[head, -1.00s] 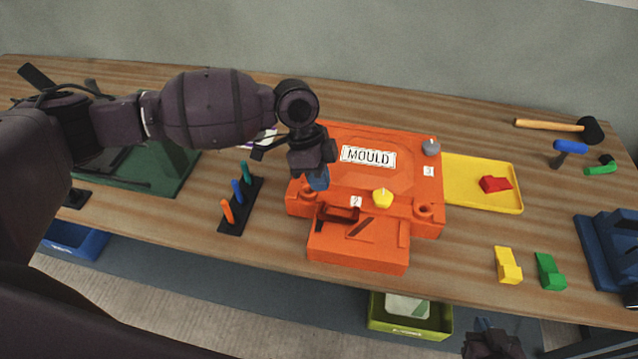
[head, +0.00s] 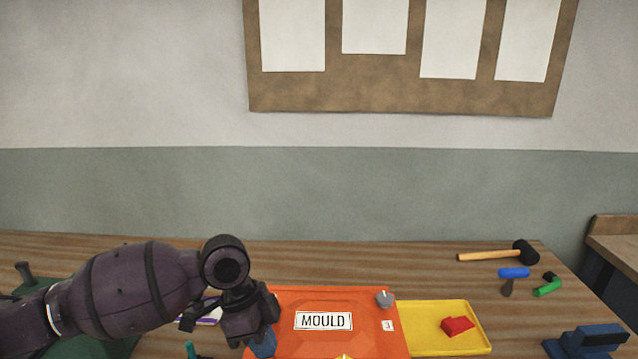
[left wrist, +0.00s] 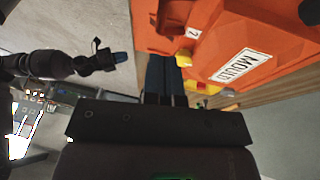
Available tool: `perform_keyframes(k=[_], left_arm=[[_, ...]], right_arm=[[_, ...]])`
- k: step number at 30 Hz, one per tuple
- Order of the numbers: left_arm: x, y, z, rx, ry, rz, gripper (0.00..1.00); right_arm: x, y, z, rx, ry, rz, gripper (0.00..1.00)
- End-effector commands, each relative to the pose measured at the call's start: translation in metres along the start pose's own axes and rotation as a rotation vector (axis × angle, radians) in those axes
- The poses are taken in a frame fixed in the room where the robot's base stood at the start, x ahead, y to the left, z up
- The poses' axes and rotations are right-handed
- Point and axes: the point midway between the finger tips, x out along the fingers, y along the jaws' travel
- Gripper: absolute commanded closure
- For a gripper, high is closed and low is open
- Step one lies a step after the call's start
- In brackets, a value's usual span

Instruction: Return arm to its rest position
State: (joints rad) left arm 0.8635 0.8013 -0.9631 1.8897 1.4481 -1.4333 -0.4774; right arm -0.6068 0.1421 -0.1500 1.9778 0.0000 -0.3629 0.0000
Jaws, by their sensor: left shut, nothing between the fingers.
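My left arm comes in from the left in the head view. Its dark gripper (head: 262,345) with blue fingertips points down at the left edge of the orange mould (head: 366,302). The fingers are shut with nothing between them. In the left wrist view the shut left fingers (left wrist: 164,78) show beside the orange mould (left wrist: 262,32), with a yellow knob near them. I cannot tell whether they touch the mould. My right gripper (left wrist: 121,57), with a blue tip, shows at the left of the left wrist view, away from the mould. Its jaw opening is unclear.
A yellow tray (head: 477,322) with a red block (head: 457,326) lies right of the mould. A mallet (head: 490,254), a blue-handled tool (head: 513,273) and a green-handled tool (head: 547,288) lie farther right. A grey knob (head: 385,298) stands on the mould. The wall behind holds a pinboard (head: 400,98).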

Motion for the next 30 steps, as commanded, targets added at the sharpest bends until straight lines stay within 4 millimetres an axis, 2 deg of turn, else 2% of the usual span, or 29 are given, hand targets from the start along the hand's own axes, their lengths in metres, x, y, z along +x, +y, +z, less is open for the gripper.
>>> perform_keyframes(k=[1,6,12,17,23,30], left_arm=[[0.015,0.009,-0.002,-0.005,0.018,0.0,1.0],[0.047,0.031,-0.009,-0.046,0.079,-0.05,1.0],[0.073,0.053,-0.01,-0.15,0.157,-0.127,1.0],[0.085,0.068,-0.004,-0.275,0.215,-0.2,1.0],[0.093,0.085,0.018,-0.482,0.266,-0.3,1.0],[0.097,0.112,0.066,-0.793,0.277,-0.428,1.0]], right_arm=[[0.0,0.0,0.0,0.0,0.0,0.0,1.0],[0.0,0.0,0.0,0.0,0.001,0.0,1.0],[0.0,0.0,0.0,0.0,0.001,0.0,1.0],[0.0,0.0,0.0,0.0,0.001,0.0,1.0],[0.0,0.0,0.0,0.0,0.001,0.0,1.0],[0.0,0.0,0.0,0.001,0.0,0.0,1.0]])
